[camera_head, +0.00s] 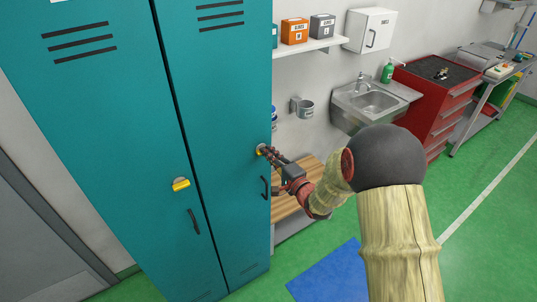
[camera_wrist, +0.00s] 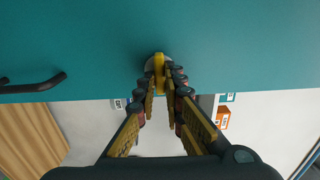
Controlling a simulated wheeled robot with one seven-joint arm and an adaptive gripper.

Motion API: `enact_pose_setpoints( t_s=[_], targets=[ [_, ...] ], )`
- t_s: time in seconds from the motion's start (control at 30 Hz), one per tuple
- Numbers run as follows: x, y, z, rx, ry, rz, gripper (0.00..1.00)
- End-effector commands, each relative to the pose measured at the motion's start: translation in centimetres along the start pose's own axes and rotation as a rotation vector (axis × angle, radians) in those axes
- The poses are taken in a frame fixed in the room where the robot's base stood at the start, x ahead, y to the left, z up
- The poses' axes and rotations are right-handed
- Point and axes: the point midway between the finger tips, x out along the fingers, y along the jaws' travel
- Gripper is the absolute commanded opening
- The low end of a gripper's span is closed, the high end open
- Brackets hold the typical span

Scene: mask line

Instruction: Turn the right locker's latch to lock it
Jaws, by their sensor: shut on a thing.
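The teal right locker (camera_head: 222,100) has its door closed. Its yellow latch (camera_wrist: 159,72) sits on a round grey base near the door's edge, above the black handle (camera_head: 265,187). In the wrist view the latch lies across the line of the handle (camera_wrist: 35,82), so it looks about level. My gripper (camera_head: 267,152) reaches it from the right in the head view and mostly hides it there. In the wrist view my gripper (camera_wrist: 161,88) has its fingertips closed on both sides of the latch.
The left locker (camera_head: 100,120) has a yellow latch (camera_head: 181,184), about level, and a black handle (camera_head: 193,221). A wooden bench (camera_head: 285,207) stands right of the lockers, below a wall shelf (camera_head: 305,47). A sink (camera_head: 370,100) and red cabinet (camera_head: 432,100) are further back. Green floor is free at right.

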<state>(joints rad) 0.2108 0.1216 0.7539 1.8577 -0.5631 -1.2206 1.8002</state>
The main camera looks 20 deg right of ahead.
Motion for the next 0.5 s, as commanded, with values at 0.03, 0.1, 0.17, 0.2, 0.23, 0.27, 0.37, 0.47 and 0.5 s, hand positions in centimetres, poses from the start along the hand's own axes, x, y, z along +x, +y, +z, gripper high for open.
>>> enact_pose_setpoints(
  t_s=[0.03,0.1,0.17,0.2,0.23,0.27,0.37,0.47,0.5],
  targets=[
    [-0.05,0.17,-0.03,0.002,0.001,0.003,0.0],
    [-0.05,0.17,-0.03,0.002,0.002,0.003,0.0],
    [-0.05,0.18,-0.03,0.002,0.002,0.003,0.0],
    [-0.05,0.18,-0.03,0.002,0.002,0.003,0.0],
    [-0.06,0.18,-0.03,0.002,0.002,0.003,0.11],
    [-0.06,0.18,-0.03,0.002,0.002,0.003,0.13],
    [-0.05,0.15,-0.03,0.001,0.001,0.003,0.19],
    [-0.04,0.11,-0.02,0.0,0.001,0.002,0.24],
    [-0.03,0.09,-0.01,0.0,0.001,0.002,0.27]
  ],
)
